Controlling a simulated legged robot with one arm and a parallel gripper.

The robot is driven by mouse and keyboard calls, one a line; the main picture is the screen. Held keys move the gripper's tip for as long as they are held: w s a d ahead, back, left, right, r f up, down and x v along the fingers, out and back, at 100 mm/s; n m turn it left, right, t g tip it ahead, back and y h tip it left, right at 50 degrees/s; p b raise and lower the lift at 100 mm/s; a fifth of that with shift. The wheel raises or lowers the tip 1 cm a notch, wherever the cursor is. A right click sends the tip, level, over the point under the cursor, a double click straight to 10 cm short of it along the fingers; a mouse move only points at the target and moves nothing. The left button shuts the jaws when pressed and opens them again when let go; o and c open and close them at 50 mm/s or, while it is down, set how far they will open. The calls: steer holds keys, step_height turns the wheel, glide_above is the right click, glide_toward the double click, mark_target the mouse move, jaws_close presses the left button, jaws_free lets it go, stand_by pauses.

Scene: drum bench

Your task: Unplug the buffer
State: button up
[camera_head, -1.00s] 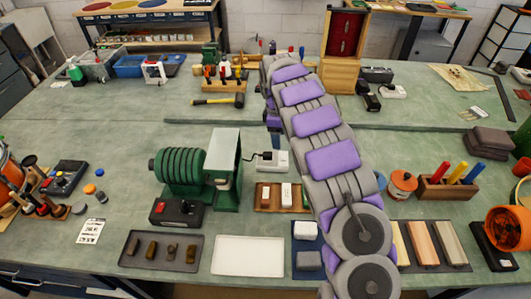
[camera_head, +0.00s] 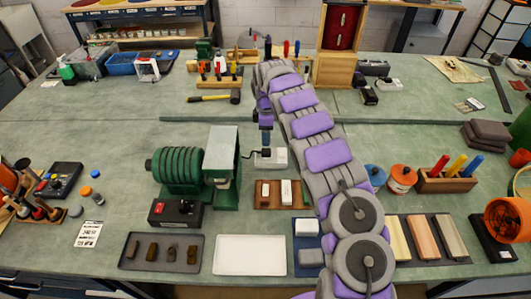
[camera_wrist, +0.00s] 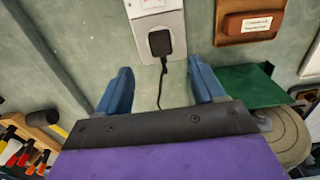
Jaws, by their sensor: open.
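The buffer (camera_head: 190,165) is a green machine with a ribbed drum, on the bench left of centre. A dark cord runs from its right side to a pale outlet box (camera_head: 279,155). In the wrist view, a black plug (camera_wrist: 160,43) sits in the grey outlet box (camera_wrist: 142,22), and its cord runs down between the fingers. My gripper (camera_head: 266,147) is over the outlet box in the head view. In the wrist view my gripper (camera_wrist: 161,85) has its blue fingers wide apart and empty, with the plug beyond the fingertips. Whether the plug is fully seated is unclear.
A wooden tray (camera_head: 276,207) with small blocks lies just in front of the outlet box. A switch box (camera_head: 176,212) is before the buffer. A yellow-handled hammer (camera_head: 212,99) and a tool rack lie behind. Bare bench lies between the hammer and outlet box.

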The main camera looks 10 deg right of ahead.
mark_target(266, 150)
steer(key=shift+f+b, duration=0.8)
steer(key=shift+f, duration=3.6)
steer(key=shift+p, duration=0.75)
steer(key=shift+c, duration=0.5)
jaws_close()
steer(key=shift+r, duration=0.1)
steer(key=shift+r+p, duration=1.25)
steer(key=shift+r, duration=1.65)
